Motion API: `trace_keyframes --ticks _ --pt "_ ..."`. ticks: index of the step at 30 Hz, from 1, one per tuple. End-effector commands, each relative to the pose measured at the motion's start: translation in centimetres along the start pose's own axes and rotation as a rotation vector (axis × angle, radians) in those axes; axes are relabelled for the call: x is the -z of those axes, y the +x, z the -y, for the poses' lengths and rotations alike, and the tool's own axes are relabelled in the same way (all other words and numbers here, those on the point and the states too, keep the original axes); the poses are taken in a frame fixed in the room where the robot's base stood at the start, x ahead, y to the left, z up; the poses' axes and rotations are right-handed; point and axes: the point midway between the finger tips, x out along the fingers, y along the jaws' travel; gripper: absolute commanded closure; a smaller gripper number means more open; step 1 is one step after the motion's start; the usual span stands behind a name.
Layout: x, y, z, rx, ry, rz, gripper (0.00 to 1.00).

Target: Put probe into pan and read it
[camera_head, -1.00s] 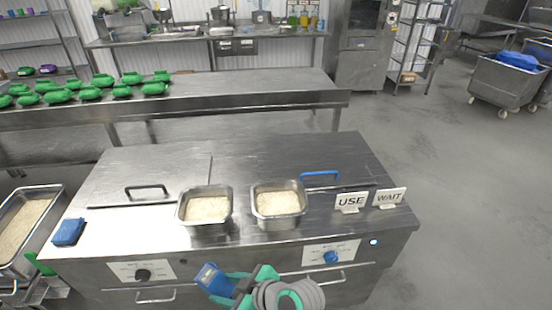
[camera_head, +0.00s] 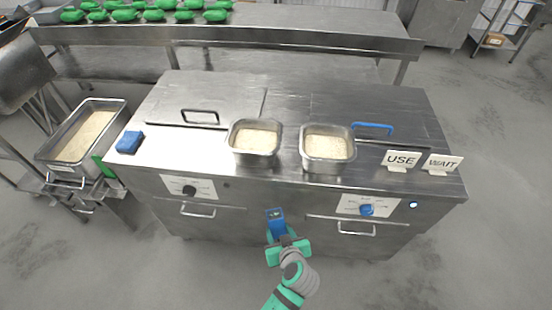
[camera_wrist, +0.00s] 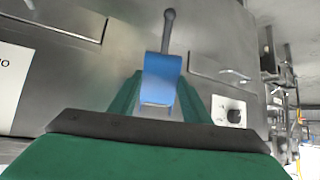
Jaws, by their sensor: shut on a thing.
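My gripper (camera_head: 280,238) is shut on a blue probe (camera_head: 276,218) in front of the steel cabinet, below the counter top. In the wrist view the blue probe body (camera_wrist: 161,78) sits between the green fingers, with a thin dark grey stem pointing away. The left pan (camera_head: 254,153) and right pan (camera_head: 327,161) stand side by side on the counter, each filled with a pale rice-like food. The probe is apart from both pans. Its display cannot be read.
A USE sign (camera_head: 400,161) and a WAIT sign (camera_head: 441,165) stand at the counter's right. A blue block (camera_head: 130,142) lies at its left end. A large rice tray (camera_head: 118,106) stands further left. Lids with handles (camera_head: 201,114) cover the rear counter.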

Motion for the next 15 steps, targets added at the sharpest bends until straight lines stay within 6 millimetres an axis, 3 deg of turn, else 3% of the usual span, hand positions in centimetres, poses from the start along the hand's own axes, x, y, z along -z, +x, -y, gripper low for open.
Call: trace_keyframes --ticks 6,15 --pt "-3.7 3.8 -1.6 -0.142 0.114 0.0 0.79" --pt "-7.0 7.2 -3.3 -0.279 0.218 -0.004 0.79"
